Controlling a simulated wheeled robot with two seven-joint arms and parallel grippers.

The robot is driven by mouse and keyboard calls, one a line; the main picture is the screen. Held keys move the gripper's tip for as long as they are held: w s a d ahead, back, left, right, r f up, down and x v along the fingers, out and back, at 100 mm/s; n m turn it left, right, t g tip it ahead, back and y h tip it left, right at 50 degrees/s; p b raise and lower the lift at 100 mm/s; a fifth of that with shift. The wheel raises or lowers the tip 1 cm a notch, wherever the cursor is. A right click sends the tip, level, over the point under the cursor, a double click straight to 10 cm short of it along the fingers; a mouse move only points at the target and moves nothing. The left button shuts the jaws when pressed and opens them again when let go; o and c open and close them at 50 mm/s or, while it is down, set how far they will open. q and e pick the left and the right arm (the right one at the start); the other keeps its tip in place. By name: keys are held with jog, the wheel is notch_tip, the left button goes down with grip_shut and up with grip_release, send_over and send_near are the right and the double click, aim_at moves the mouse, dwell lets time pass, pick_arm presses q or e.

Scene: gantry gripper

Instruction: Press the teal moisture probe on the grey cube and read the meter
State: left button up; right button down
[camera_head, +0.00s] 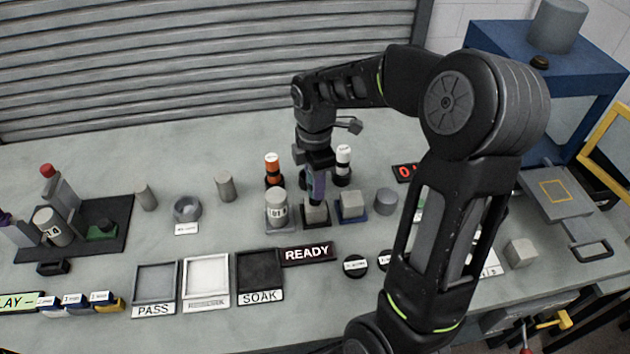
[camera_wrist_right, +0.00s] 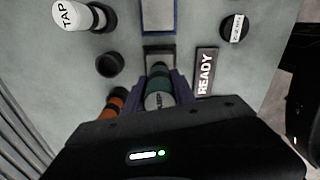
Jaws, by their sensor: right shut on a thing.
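My right gripper (camera_head: 316,190) is shut on the teal probe, pointing down over the middle of the table. In the right wrist view, the teal probe (camera_wrist_right: 158,82) sits between the fingers, with a white labelled end nearest the camera. A grey cube (camera_head: 316,215) on a dark pad is directly under the probe in the head view; its top (camera_wrist_right: 158,49) shows just beyond the tip in the wrist view. I cannot tell whether the tip touches it. My left gripper is out of view.
A grey block (camera_head: 351,204) on a blue pad stands just right. A READY sign (camera_head: 307,253) and PASS (camera_head: 154,280) and SOAK (camera_head: 258,272) trays lie in front.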

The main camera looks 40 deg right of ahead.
jog(key=shift+s+f, duration=0.1)
jog(key=shift+f, duration=0.4)
dwell(1.3)
jog(key=shift+r+p, duration=2.6)
jog(key=shift+r, duration=1)
